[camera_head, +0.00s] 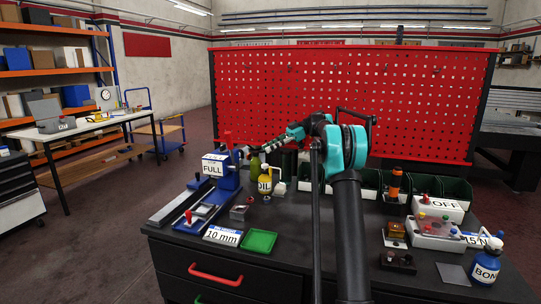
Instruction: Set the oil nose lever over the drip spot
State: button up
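A yellow oil container (265,185) with an "OIL" label stands on the dark table, left of my arm. A white part (279,187) sits at its right side; I cannot tell whether this belongs to the oil container or is its nose lever. No drip spot can be made out. My gripper (246,153) is above and behind the oil container, close to the blue machine (224,178) with a "FULL" sign. It is small and partly blends with what is behind it, so its fingers and any contact are unclear.
An olive bottle (254,166) stands behind the oil container. A green tray (259,241) and a "10 mm" sign (222,235) lie at the front. A blue "BOND" bottle (486,264) and an "OFF" box (443,206) stand at right. A red pegboard (420,100) rises behind.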

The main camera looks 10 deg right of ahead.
jog(key=shift+r, duration=0.1)
jog(key=shift+c, duration=1.1)
jog(key=shift+s+a, duration=0.15)
jog(key=shift+a, duration=0.2)
jog(key=shift+c, duration=1.2)
jog(key=s+a+f+h, duration=0.1)
jog(key=s+a+f+t+h, duration=0.1)
jog(key=a, duration=0.1)
jog(key=s+a+f+h, duration=0.1)
jog(key=f+h, duration=0.1)
jog(key=shift+a+n+t, duration=0.3)
jog(key=shift+a+t, duration=0.1)
grip_shut()
jog(key=s+f+n+t+h, duration=0.2)
jog(key=s+f+t+h, duration=0.1)
jog(key=s+h, duration=0.15)
jog(key=s+d+r+n+t+h, duration=0.2)
jog(key=s+r+n+t+h, duration=0.3)
jog(key=s+n+t+h, duration=0.3)
jog(key=n+y, duration=0.1)
send_near(270, 173)
jog(key=shift+x, duration=3)
